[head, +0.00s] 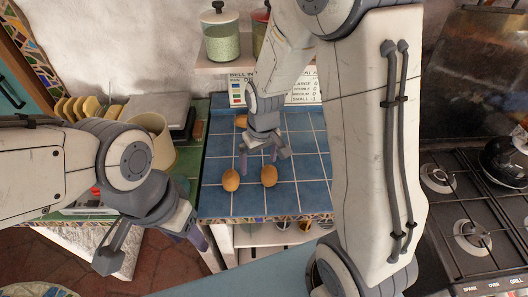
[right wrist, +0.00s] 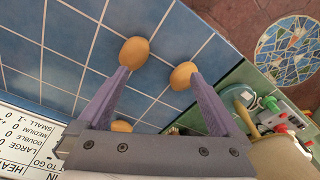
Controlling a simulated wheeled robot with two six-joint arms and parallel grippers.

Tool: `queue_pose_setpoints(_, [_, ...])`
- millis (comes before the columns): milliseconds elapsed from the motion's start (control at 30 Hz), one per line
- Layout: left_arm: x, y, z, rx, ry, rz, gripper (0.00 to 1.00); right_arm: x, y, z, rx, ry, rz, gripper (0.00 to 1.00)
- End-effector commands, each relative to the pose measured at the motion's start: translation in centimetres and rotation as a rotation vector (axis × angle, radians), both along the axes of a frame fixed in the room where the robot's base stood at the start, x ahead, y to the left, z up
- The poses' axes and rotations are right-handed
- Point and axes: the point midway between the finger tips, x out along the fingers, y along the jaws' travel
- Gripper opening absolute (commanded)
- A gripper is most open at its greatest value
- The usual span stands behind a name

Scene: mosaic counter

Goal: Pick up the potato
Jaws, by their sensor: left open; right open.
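Several brown potatoes are on the blue tiled counter (head: 305,170). Two sit near its front edge, a left potato (head: 231,180) and a right potato (head: 269,175). Another potato (head: 241,121) lies further back, partly hidden by my right arm. My right gripper (head: 258,158) is open and empty, pointing down just behind the two front potatoes. In the right wrist view, one front potato (right wrist: 134,52) is by one fingertip and the other (right wrist: 183,75) by the opposite fingertip; contact cannot be told. My left gripper (head: 194,232) is open, low in front of the counter's left side.
A gas stove (head: 465,215) stands at the right. A green-filled jar (head: 221,38) stands on a shelf at the back. A beige container (head: 154,135) and a dish rack with plates (head: 80,108) are at the left. Bare tiles lie right of the potatoes.

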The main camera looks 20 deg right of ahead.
Motion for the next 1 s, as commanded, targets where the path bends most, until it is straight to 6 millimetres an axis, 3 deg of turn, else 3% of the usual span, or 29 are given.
queue_pose_setpoints(33, [0.0, 0.0, 1.8, 0.000, 0.000, 0.000, 0.50, 0.9, -1.8, 0.3, -0.005, 0.004, -0.038, 1.00])
queue_pose_setpoints(233, [0.0, 0.0, 2.9, 0.001, 0.001, 0.000, 0.50, 2.5, -4.6, -1.6, -0.012, -0.007, -0.091, 1.00])
queue_pose_setpoints(500, [0.0, 0.0, 3.3, 0.001, 0.001, -0.001, 0.50, 3.1, -4.6, -5.5, -0.012, -0.008, -0.091, 1.00])
queue_pose_setpoints(833, [0.0, 0.0, 4.2, 0.001, 0.001, -0.002, 0.50, 3.2, -4.5, -8.0, -0.012, -0.007, -0.091, 1.00])
queue_pose_setpoints(1000, [0.0, 0.0, 3.2, 0.001, 0.001, -0.002, 0.50, 3.6, -4.4, -11.0, -0.012, -0.009, -0.091, 1.00])
